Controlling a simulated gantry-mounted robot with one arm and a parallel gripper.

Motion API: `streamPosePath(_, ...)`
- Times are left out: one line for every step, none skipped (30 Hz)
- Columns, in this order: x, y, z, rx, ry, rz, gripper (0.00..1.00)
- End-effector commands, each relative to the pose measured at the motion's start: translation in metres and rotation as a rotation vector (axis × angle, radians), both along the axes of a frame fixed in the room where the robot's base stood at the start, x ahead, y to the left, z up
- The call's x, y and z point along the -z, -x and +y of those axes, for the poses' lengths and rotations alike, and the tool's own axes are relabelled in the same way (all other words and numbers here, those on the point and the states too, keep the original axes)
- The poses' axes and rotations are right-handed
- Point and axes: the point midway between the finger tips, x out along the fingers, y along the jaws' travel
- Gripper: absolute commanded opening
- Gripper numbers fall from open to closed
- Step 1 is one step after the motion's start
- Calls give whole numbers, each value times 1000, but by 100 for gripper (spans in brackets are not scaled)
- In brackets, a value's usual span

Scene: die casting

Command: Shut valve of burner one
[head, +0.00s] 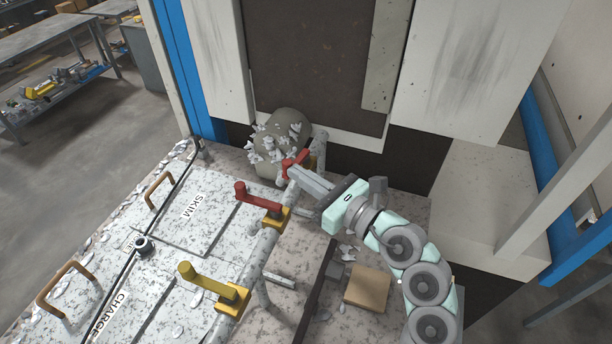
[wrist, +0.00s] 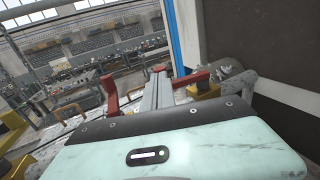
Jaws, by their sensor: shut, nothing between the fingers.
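A pipe along the furnace top carries three lever valves. The nearest has a yellow handle (head: 200,280), the middle a red handle (head: 258,196), and the farthest another red handle (head: 296,161). No burner number is readable on them. My gripper (head: 292,173) is shut and empty, its fingertips at the far red handle and partly covering it. I cannot tell whether they touch it. In the wrist view the shut fingers of my gripper (wrist: 158,76) lie between one red handle (wrist: 110,92) at left and another (wrist: 191,79) at right.
A grey rounded lump with pale flakes (head: 285,125) stands just beyond the far valve. Hatches marked SKIM (head: 195,212) and CHARGE (head: 112,315) lie left of the pipe. A tan block (head: 368,289) sits below my arm. A tall dark panel (head: 312,60) rises behind.

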Motion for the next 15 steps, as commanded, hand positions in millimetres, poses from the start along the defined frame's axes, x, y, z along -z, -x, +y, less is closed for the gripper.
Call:
streamPosePath(4,1,5,17,6,1,0)
streamPosePath(4,0,6,33,6,0,0)
streamPosePath(4,0,8,44,8,0,0)
streamPosePath(3,-1,8,44,5,-1,0)
streamPosePath(3,-1,9,44,2,-1,0)
streamPosePath(3,-2,11,44,3,0,0)
streamPosePath(3,-2,13,43,2,-1,0)
streamPosePath(4,-2,14,43,3,0,0)
streamPosePath(4,-2,17,42,5,0,0)
streamPosePath(5,-3,18,42,4,1,0)
streamPosePath(5,-3,20,42,4,1,0)
streamPosePath(5,-4,22,43,3,-1,0)
streamPosePath(5,-5,24,43,3,-2,0)
streamPosePath(5,-5,26,43,3,-1,0)
streamPosePath(6,-6,30,42,3,-1,0)
